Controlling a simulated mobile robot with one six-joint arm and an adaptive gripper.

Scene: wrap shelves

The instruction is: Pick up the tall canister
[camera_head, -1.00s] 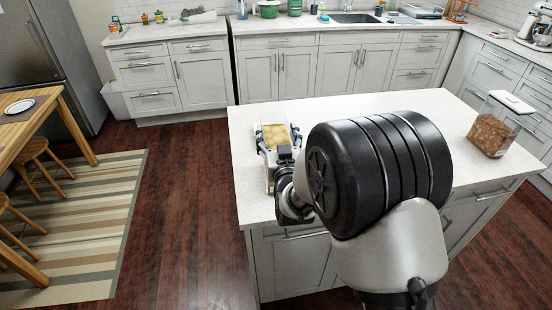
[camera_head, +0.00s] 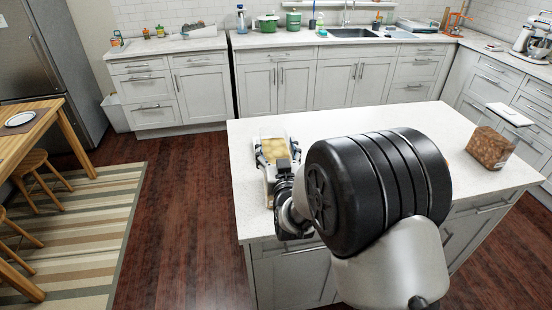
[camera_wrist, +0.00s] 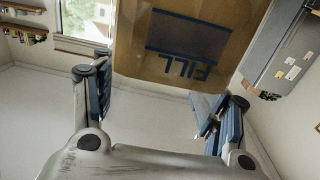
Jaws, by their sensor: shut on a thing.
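The tall canister (camera_head: 275,149) has a yellowish top and pale sides in the head view, at the left end of the white island. In the wrist view its tan face (camera_wrist: 180,45) shows a dark blue band and the upside-down word "FILL". My gripper (camera_head: 277,158) is around it, with a finger at each side; the head view shows it partly behind my arm. In the wrist view my gripper (camera_wrist: 155,85) has blue finger pads at both sides of the canister, shut on it. I cannot tell whether its base touches the island.
The island top (camera_head: 340,121) is clear behind my arm. A brown patterned box (camera_head: 489,147) stands at its right end. A wooden table (camera_head: 30,130) with stools and a striped rug (camera_head: 80,220) lies left. Green pots (camera_head: 268,22) stand on the back counter. Dark floor is open left of the island.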

